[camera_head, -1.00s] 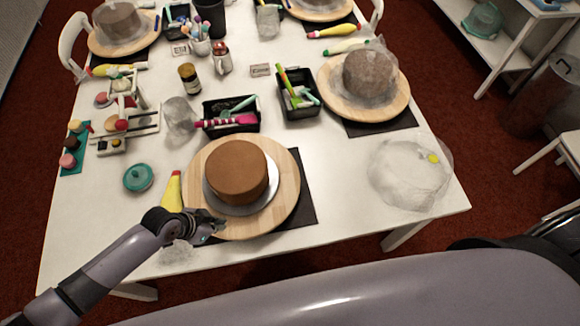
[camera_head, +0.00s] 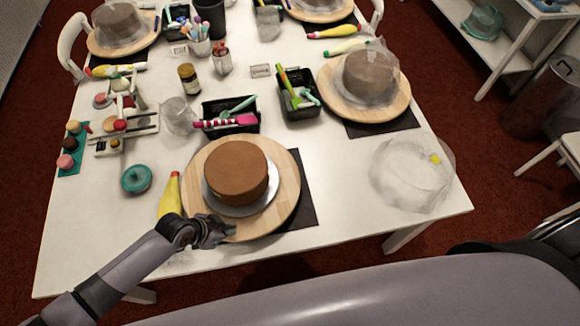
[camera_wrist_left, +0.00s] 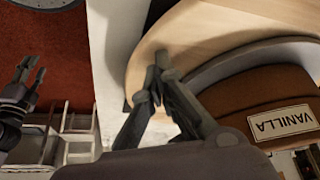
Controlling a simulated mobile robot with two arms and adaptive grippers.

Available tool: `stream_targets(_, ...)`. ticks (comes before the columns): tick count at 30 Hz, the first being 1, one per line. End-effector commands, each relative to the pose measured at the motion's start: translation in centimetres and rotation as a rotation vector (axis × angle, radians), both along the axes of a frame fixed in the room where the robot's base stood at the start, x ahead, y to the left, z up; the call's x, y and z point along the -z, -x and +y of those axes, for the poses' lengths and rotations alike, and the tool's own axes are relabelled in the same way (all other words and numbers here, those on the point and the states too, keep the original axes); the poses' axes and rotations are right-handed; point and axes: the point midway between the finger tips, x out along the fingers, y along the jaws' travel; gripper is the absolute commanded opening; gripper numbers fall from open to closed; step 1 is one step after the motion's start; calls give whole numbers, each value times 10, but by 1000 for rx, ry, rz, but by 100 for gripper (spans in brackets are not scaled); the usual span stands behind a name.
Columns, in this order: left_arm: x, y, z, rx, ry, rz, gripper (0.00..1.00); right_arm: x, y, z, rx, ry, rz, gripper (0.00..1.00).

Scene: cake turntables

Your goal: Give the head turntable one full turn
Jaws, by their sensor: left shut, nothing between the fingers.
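The head turntable (camera_head: 285,202) is a round pale wooden disc at the near end of the table. A brown cake (camera_head: 236,171) stands on it on a silver board (camera_head: 270,193). My left gripper (camera_head: 230,231) is shut and empty at the disc's near-left rim. In the left wrist view its closed fingertips (camera_wrist_left: 161,62) overlap the wooden disc (camera_wrist_left: 205,35); contact is unclear. The cake there (camera_wrist_left: 240,95) carries a "VANILLA" label (camera_wrist_left: 281,122). My right gripper (camera_wrist_left: 30,75) appears at the left of the wrist view, fingers apart, away from the turntable; the head view does not show it.
A yellow piping bag (camera_head: 170,196) lies just left of the disc. A teal lidded pot (camera_head: 136,179) stands farther left. Black tool trays (camera_head: 231,113) are behind. A clear crumpled cover (camera_head: 408,178) lies to the right. A second turntable (camera_head: 388,108) is at back right.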

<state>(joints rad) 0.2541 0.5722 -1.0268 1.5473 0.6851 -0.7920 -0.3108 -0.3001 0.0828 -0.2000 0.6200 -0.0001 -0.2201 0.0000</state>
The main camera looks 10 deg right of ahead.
Motion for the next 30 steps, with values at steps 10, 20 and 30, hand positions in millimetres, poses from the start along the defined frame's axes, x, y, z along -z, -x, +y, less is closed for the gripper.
stream_targets(10,-1,11,-37,-1,0,0,0,-11,0,2,1,-2,-1,40)
stream_targets(20,0,11,-39,-1,0,0,0,-10,0,5,2,-5,0,40)
stream_targets(30,0,8,-86,0,1,0,0,-10,0,5,2,-5,0,40)
